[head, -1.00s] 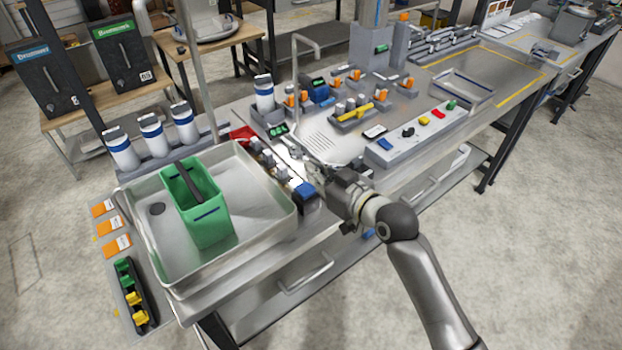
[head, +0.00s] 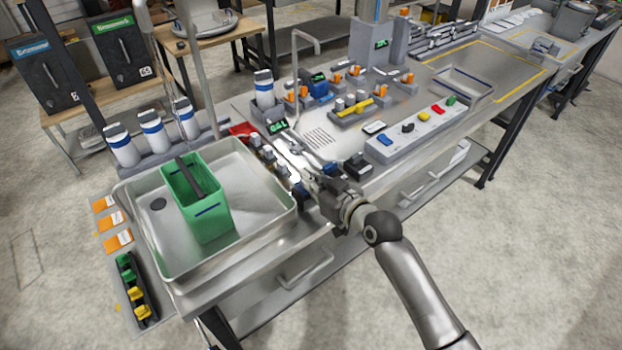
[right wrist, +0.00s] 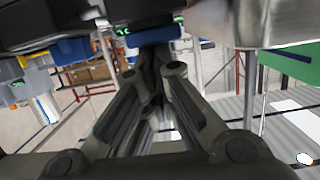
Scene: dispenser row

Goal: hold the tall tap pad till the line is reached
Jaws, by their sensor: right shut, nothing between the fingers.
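The green container (head: 196,205) stands in the steel basin (head: 270,235), with a dark bar across its top and a blue line on its side. It also shows at the right of the right wrist view (right wrist: 291,62). The tall tap's thin pipe (head: 201,80) rises behind the basin. A row of small grey pads (head: 267,153) runs along the basin's right edge. My right gripper (head: 291,146) is shut and empty over this row. In the right wrist view its fingertips (right wrist: 157,62) are close under a blue part (right wrist: 152,36); contact cannot be told. Liquid level cannot be seen.
A small green-lit display (head: 277,126) stands behind the pads. A panel with coloured buttons (head: 420,128) and an empty tray (head: 465,84) are to the right. White bottles (head: 152,131) line the back left. A shorter hooked tap (head: 296,62) stands behind.

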